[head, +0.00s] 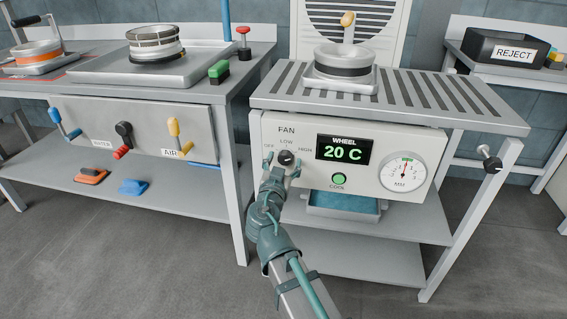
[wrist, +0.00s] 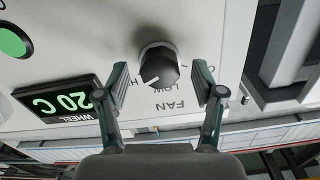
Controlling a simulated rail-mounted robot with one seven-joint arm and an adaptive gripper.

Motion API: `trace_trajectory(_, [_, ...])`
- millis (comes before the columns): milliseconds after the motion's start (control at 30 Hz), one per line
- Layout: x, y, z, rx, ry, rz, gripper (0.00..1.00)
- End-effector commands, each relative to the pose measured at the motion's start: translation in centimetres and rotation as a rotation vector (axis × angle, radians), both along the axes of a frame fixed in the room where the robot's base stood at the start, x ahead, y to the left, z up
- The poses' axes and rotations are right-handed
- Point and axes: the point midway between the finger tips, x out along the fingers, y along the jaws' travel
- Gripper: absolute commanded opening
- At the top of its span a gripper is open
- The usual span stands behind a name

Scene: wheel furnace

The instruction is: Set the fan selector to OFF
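The fan selector is a dark round knob (head: 286,158) on the light control panel (head: 412,147), with OFF at its left, LOW above and HIGH at its right in the head view. In the wrist view the panel is upside down and the knob (wrist: 159,66) shows a white pointer line. The line points down and slightly left, seemingly between LOW and HIGH. My gripper (wrist: 160,82) is open, one finger on each side of the knob, with visible gaps. In the head view my gripper (head: 281,166) partly covers the knob's lower side.
The display (head: 343,149) reads WHEEL 20 C, above a green COOK button (head: 339,179). A round gauge (head: 404,174) is at the panel's right. A slatted top (head: 460,100) overhangs the panel. Another bench with levers (head: 123,134) stands at left.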

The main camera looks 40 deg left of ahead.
Motion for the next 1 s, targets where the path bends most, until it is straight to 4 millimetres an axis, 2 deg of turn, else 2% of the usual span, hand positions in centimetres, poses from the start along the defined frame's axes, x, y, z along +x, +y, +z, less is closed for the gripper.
trace_trajectory(33, [-0.01,0.00,0.00,0.000,0.000,0.000,0.61])
trace_trajectory(300, [-0.01,-0.02,0.00,0.000,0.000,0.000,0.16])
trace_trajectory(367, [-0.01,-0.02,0.00,0.000,0.000,0.000,0.09])
trace_trajectory(667, [-0.03,-0.01,-0.07,-0.033,-0.015,0.000,0.09])
trace_trajectory(1000, [-0.04,-0.01,-0.10,-0.218,-0.103,0.000,0.09])
